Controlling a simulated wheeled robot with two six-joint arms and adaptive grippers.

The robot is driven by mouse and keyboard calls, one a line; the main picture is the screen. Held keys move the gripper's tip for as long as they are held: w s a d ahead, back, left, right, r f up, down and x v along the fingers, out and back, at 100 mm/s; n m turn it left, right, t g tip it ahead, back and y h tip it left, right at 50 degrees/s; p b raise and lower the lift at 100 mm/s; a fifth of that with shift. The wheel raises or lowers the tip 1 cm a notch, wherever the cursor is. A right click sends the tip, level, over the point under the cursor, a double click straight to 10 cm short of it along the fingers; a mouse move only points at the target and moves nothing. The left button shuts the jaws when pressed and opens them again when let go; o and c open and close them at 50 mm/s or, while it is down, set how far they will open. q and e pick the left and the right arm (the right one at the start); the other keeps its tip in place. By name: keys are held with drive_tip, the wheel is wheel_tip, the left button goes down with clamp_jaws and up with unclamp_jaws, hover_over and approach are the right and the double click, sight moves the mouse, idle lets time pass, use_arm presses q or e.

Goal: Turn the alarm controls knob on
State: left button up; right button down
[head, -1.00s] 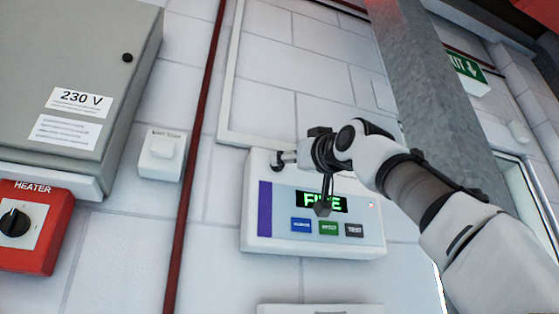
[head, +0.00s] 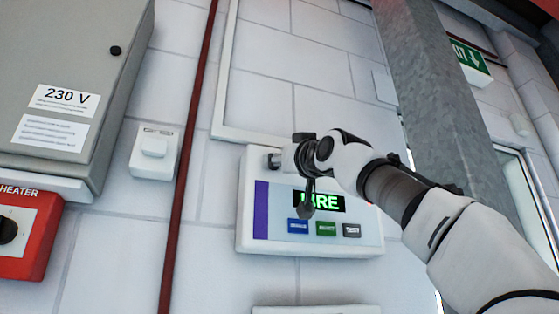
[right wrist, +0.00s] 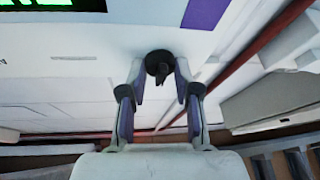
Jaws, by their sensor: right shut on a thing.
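The alarm panel (head: 345,239) is a white box on the wall with a purple stripe, a green lit display and blue, green and dark buttons. The knob's pointer extends toward the gripper's palm. The head view mostly hides the knob. My left gripper is not in view.
A grey 230 V cabinet (head: 80,60), a red heater switch box (head: 30,240) and a small white wall box (head: 154,150) are on the left. A red pipe (head: 189,150) runs left of the panel. A grey steel column (head: 425,90) stands behind my right arm.

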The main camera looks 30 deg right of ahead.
drive_tip(key=shift+m, duration=0.3)
drive_tip(key=m+g+h+p, duration=0.1)
drive_tip(key=m+g+h, duration=0.1)
drive_tip(key=m, duration=0.6)
drive_tip(key=m+g+h+p, duration=0.2)
drive_tip(key=m+h, duration=0.2)
drive_tip(key=m, duration=0.4)
drive_tip(key=m+g+h+p, duration=0.1)
drive_tip(key=m+g+h, duration=0.1)
drive_tip(key=m, duration=0.6)
drive_tip(key=shift+w+a+r+g+h+p, duration=0.1)
drive_tip(key=shift+a+r+g+h+p, duration=0.25)
drive_tip(key=shift+h, duration=0.45)
drive_tip(key=shift+f+m, duration=0.15)
drive_tip(key=shift+m, duration=0.15)
drive_tip(key=c, duration=0.8)
unclamp_jaws()
drive_tip(key=shift+c, duration=0.2)
